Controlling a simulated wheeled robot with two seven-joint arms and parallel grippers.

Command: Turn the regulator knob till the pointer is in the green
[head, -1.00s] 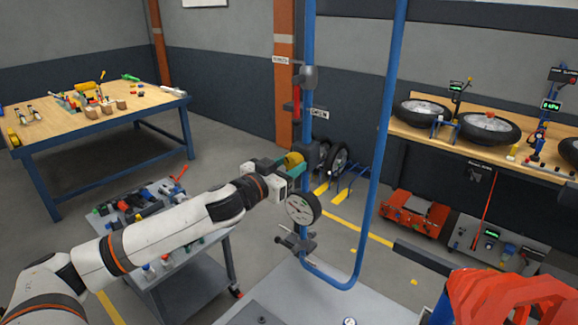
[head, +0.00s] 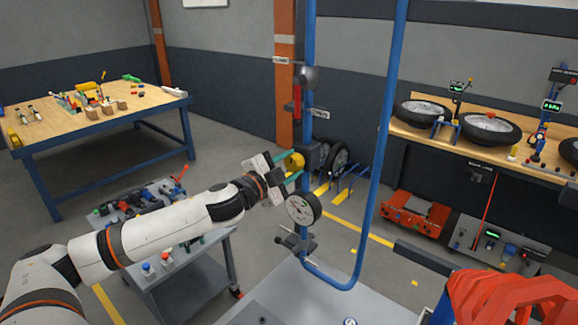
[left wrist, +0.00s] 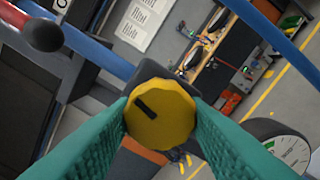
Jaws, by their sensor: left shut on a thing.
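The yellow regulator knob (head: 294,161) sits on a dark regulator body (head: 313,158) on the blue post. In the left wrist view the knob (left wrist: 160,114) is faceted, with a black mark at its upper left. My left gripper (head: 292,168) is shut on the knob, its green fingers (left wrist: 160,125) on either side of it. The round white gauge (head: 302,208) hangs just below the gripper. My right gripper is not in view.
A blue pipe frame (head: 384,130) rises around the regulator. A grey cart (head: 190,270) with parts stands under my left arm. A wooden workbench (head: 140,104) is at the back left. A red object (head: 510,298) fills the lower right corner.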

